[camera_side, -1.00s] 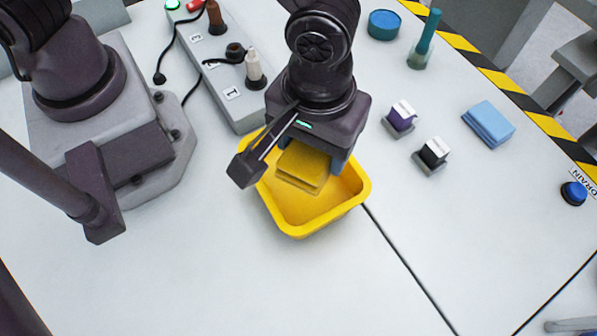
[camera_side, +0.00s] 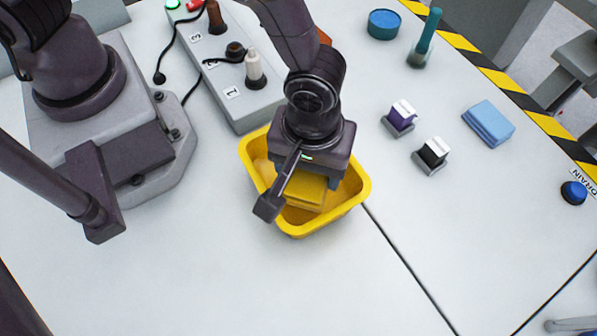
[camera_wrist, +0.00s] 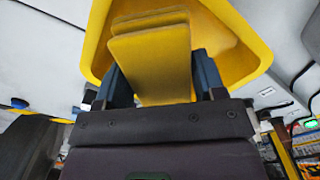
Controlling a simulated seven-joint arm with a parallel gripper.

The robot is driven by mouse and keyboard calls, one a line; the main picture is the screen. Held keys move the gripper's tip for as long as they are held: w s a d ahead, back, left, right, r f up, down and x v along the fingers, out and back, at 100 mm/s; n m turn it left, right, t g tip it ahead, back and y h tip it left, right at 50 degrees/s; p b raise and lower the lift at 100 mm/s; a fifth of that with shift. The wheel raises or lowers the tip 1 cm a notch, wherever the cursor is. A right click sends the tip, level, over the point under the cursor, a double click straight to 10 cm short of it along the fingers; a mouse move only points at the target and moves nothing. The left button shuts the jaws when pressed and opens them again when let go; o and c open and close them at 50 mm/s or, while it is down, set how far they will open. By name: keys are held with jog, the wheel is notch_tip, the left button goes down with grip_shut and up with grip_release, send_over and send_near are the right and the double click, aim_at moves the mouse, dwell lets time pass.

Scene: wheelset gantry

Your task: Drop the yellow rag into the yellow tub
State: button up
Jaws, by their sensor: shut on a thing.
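The yellow rag (camera_side: 301,188) is a folded stack, held by my gripper (camera_side: 305,180) over the inside of the yellow tub (camera_side: 352,193). In the wrist view the rag (camera_wrist: 150,55) sits between the two blue-grey fingers of my gripper (camera_wrist: 160,80), which are shut on it. The tub (camera_wrist: 245,50) shows behind it, with its rim on both sides. In the side view my gripper and wrist hide the back middle of the tub. I cannot tell whether the rag touches the tub floor.
The table in front is clear.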

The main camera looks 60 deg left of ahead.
jog(key=o, duration=1)
jog(key=shift+c, duration=0.2)
jog(key=shift+r, duration=0.1)
notch_tip(320, 180, up, 13)
